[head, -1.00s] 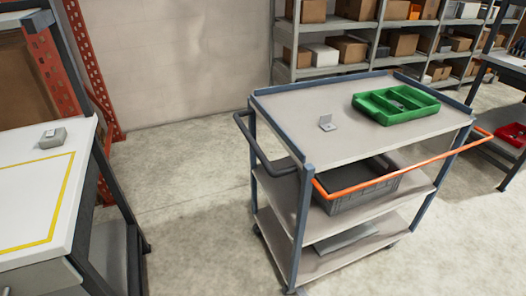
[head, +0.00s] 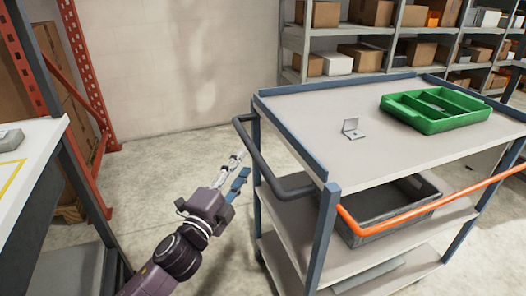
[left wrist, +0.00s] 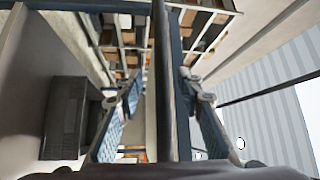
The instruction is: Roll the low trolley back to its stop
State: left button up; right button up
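The trolley (head: 335,165) stands in the right half of the head view, with a grey top, blue posts and lower shelves. Its dark push handle (head: 262,166) sticks out at its left end, and an orange rail (head: 430,208) runs along its near side. My left gripper (head: 239,172) is open, just left of the handle in the head view; no contact shows. My right gripper is out of view. No stop is recognisable.
A green divided tray (head: 440,108) and a small grey bracket (head: 352,129) rest on the trolley top; a dark grey bin (head: 390,205) sits on its middle shelf. A white-topped bench (head: 32,150) is at left, loaded shelving (head: 360,75) behind. Floor between bench and trolley is clear.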

aim_at(253, 149)
pick_arm(q)
jog(key=x, duration=0.7)
jog(key=shift+w+d+r, duration=0.1)
jog(key=shift+w+d, duration=0.05)
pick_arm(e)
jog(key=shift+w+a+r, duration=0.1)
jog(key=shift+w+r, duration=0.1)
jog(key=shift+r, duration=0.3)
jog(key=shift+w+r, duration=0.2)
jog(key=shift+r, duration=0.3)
pick_arm(q)
jog(key=shift+c, duration=0.3)
grip_shut()
